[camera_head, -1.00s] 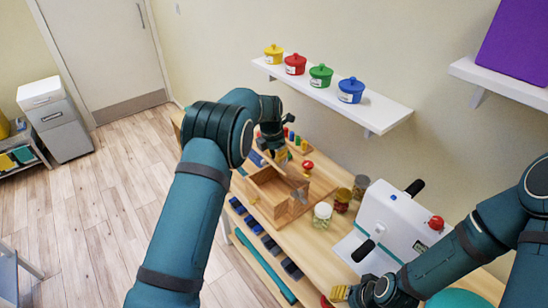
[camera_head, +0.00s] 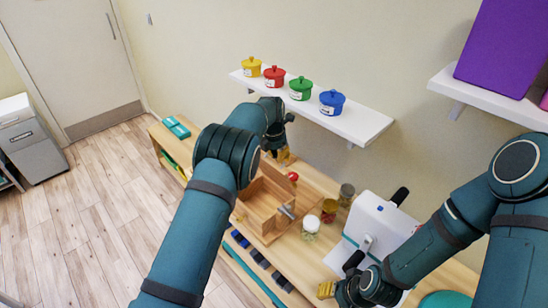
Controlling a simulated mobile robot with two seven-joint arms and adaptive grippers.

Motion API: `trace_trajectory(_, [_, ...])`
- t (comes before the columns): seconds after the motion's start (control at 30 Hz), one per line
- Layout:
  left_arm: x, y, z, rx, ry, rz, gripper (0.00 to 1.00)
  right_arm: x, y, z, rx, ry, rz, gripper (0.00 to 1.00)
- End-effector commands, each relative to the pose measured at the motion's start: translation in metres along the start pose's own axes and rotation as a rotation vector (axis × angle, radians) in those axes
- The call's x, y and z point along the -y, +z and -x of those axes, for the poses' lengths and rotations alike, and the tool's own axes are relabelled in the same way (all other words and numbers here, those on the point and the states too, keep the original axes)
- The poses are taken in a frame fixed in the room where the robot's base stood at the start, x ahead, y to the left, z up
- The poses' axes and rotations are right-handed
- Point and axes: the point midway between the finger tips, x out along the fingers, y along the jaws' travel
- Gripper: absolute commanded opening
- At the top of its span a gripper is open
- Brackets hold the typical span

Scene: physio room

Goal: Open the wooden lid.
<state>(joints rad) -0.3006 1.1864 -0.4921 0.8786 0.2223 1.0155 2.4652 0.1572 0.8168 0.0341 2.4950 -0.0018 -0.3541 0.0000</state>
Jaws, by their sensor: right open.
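The wooden box (camera_head: 250,208) sits on the wooden table, with part of its hollow inside showing. A wooden panel that looks like the lid (camera_head: 275,178) stands tilted up at its back; my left arm hides part of this area. A grey metal piece (camera_head: 286,211) shows at the box's right side. My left gripper (camera_head: 286,157), with yellowish fingertips, is just behind the top of this panel; I cannot tell whether it touches it or how wide its jaws are. My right gripper (camera_head: 327,290) is open and empty near the table's front, away from the box.
Jars (camera_head: 311,223) and a white machine with black handles (camera_head: 375,228) stand right of the box. A shelf (camera_head: 365,124) with coloured pots hangs above. Floor at left is clear.

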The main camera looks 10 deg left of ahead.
Motion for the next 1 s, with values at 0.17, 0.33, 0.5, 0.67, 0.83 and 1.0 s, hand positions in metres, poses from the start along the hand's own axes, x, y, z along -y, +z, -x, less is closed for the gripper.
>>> trace_trajectory(0.17, [0.001,0.006,-0.001,0.0,-0.001,-0.001,0.0,-0.001,0.0,0.0,0.0,0.001,-0.001,0.47])
trace_trajectory(0.33, [0.001,0.008,-0.001,0.0,-0.001,-0.001,0.0,-0.001,0.0,0.0,0.0,0.001,-0.001,0.47])
trace_trajectory(0.5, [0.001,0.008,-0.001,0.0,-0.001,-0.001,0.0,-0.001,0.0,0.0,0.0,0.001,-0.001,0.47])
trace_trajectory(0.67, [0.001,0.008,-0.001,0.0,-0.001,-0.001,0.0,-0.001,0.0,0.0,0.0,0.001,-0.001,0.47])
trace_trajectory(0.83, [0.001,0.008,0.007,0.001,0.0,-0.001,0.0,-0.001,0.0,0.0,0.0,0.001,-0.001,0.47])
trace_trajectory(1.0, [0.001,0.009,0.034,0.003,0.001,-0.001,0.0,-0.001,0.0,0.0,0.0,0.001,-0.001,0.47])
